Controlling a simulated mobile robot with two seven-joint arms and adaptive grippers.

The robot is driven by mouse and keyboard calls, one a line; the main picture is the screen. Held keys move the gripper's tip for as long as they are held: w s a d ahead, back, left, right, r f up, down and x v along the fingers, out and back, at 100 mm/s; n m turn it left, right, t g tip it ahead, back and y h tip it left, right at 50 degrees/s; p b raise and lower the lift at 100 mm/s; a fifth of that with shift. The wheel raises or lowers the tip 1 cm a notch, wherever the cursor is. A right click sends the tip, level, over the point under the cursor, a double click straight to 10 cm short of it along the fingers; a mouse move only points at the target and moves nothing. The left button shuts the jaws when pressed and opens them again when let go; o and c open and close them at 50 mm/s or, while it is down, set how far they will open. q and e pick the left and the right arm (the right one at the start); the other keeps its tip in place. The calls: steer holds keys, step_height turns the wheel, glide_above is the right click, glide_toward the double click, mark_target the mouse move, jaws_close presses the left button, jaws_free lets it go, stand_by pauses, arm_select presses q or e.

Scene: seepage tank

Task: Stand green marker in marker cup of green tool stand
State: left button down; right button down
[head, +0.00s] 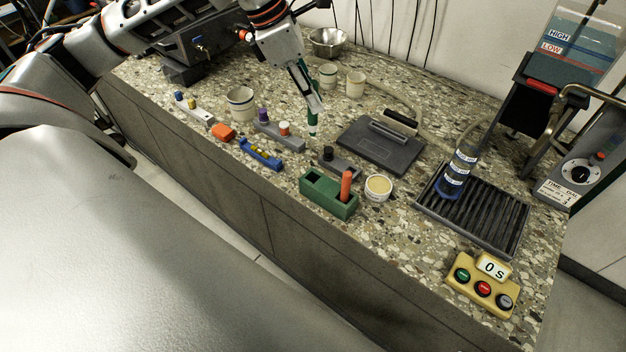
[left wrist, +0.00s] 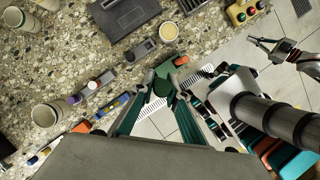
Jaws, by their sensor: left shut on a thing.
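My left gripper (head: 311,106) is shut on the green marker (head: 313,128), which hangs upright with a white band near its lower part. In the left wrist view the marker (left wrist: 161,86) shows end-on between the fingers. The green tool stand (head: 322,201) is a green block near the counter's front edge, to the lower right of the marker. It has a dark open compartment at its left and an orange upright piece (head: 346,186) at its right. The marker is apart from the stand. My right gripper (left wrist: 268,48) shows open and empty at the right of the left wrist view.
A grey stand (head: 337,164) and a round tan-filled tub (head: 378,187) stand close to the green stand. A blue holder (head: 261,155) and a purple-topped rack (head: 279,136) lie left. A dark plate (head: 380,145), a ribbed tray (head: 428,205) and a button box (head: 482,287) are to the right.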

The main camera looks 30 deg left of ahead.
arm_select(q)
steer(key=shift+f, duration=0.1)
steer(key=shift+f, duration=0.4)
steer(key=shift+f+b, duration=0.65)
steer(key=shift+f, duration=8.7)
steer(key=shift+f, duration=0.15)
steer(key=c, duration=2)
jaws_free()
